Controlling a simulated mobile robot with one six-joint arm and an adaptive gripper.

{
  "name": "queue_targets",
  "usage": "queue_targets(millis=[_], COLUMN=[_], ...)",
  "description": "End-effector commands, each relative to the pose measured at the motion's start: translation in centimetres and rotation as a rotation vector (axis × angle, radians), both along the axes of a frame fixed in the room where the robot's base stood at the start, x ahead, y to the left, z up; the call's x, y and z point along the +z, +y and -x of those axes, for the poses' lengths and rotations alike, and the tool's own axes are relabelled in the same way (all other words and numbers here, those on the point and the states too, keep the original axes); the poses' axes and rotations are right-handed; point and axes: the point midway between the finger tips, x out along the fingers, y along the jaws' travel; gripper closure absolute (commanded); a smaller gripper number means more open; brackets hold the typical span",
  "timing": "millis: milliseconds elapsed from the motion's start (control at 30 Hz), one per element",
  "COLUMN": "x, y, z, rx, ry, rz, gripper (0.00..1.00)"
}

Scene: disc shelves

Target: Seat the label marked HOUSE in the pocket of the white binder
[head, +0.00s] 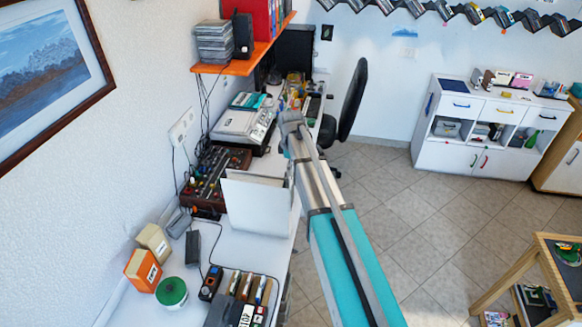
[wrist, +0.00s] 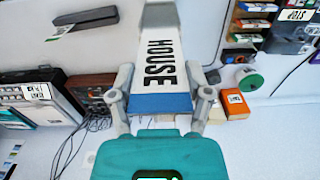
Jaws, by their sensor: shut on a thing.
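The label marked HOUSE (wrist: 158,62) is a white strip with black letters and a blue band at its near end. My gripper (wrist: 162,100) is shut on it by the blue band, one finger on each side, in the wrist view. The white binder (head: 258,205) stands upright on the desk in the head view, left of my arm.
A mixer (head: 212,172) stands on the desk behind the binder. An orange box (head: 143,270), a green tape roll (head: 171,292) and several dark binders (head: 240,290) stand in front. An orange shelf (head: 245,66) hangs above.

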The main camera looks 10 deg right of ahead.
Motion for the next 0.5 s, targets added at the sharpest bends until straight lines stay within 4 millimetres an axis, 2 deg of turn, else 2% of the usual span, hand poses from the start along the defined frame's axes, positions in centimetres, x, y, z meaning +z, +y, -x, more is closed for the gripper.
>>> queue_targets(millis=[500], x=[-1.01], y=[0.00], z=[0.00], rx=[0.000], ry=[0.000], rz=[0.000], gripper=[0.56])
